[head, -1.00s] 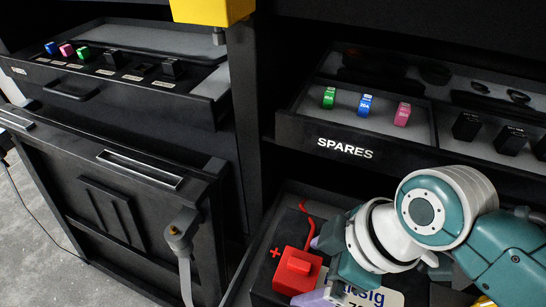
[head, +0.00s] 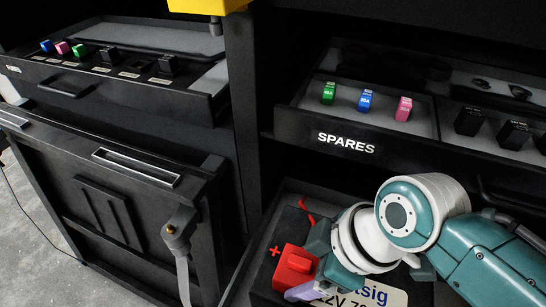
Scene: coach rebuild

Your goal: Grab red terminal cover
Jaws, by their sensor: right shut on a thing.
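The red terminal cover (head: 294,268) sits at the battery's plus mark, in the lower middle of the head view. The battery (head: 385,293) is dark with a white label and stands in a low compartment. My right gripper (head: 308,272) reaches in from the right and is shut on the red terminal cover. Its wrist hides part of the battery and most of the red cable behind the cover. A pale lilac finger shows along the cover's lower edge. My left gripper is not in view.
The SPARES drawer (head: 345,141) stands open just above my right arm, holding green, blue and pink fuses and black blocks. Another open drawer (head: 110,84) is at upper left.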

